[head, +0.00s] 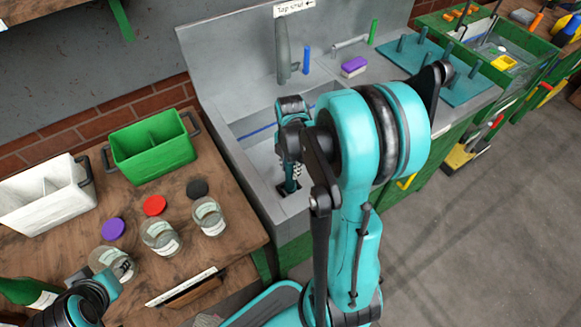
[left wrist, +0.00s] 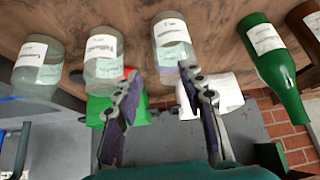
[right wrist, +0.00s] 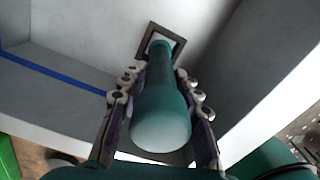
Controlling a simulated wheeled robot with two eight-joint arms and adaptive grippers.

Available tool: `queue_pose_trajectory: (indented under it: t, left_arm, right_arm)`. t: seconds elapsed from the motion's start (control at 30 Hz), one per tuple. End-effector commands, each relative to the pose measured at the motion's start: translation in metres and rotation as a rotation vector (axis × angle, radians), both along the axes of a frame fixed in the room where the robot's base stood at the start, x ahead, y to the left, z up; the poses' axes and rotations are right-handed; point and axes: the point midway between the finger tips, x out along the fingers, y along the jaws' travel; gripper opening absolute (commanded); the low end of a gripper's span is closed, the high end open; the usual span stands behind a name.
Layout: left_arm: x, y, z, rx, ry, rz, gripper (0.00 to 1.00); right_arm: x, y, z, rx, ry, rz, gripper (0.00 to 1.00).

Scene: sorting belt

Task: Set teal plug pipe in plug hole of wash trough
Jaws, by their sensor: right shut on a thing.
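The teal plug pipe (right wrist: 162,100) is between the fingers of my right gripper (right wrist: 160,95), which is shut on it. In the right wrist view its far end is at the dark square plug hole (right wrist: 178,45) in the trough floor; I cannot tell how deep it sits. In the head view the pipe (head: 291,184) stands roughly upright at the plug hole (head: 284,193) inside the grey wash trough (head: 233,124). My right arm hides part of the trough. My left gripper (left wrist: 155,92) is open and empty, over the wooden table by the jars.
The wooden table (head: 240,245) holds jars (head: 160,238), a green bin (head: 152,150), a white bin (head: 45,200) and a green bottle (left wrist: 275,65). A tap (head: 283,55) rises behind the trough. A blue line (right wrist: 60,72) runs along the trough's inside.

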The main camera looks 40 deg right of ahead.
Motion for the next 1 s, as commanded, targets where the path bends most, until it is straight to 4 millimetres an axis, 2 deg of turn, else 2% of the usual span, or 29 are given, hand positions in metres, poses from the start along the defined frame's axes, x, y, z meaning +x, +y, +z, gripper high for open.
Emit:
queue_pose_trajectory:
  t: [1.0]
  left_arm:
    - [0.000,0.000,-0.010,0.000,0.000,0.000,0.40]
  right_arm:
    - [0.000,0.000,-0.011,0.000,0.000,0.000,0.11]
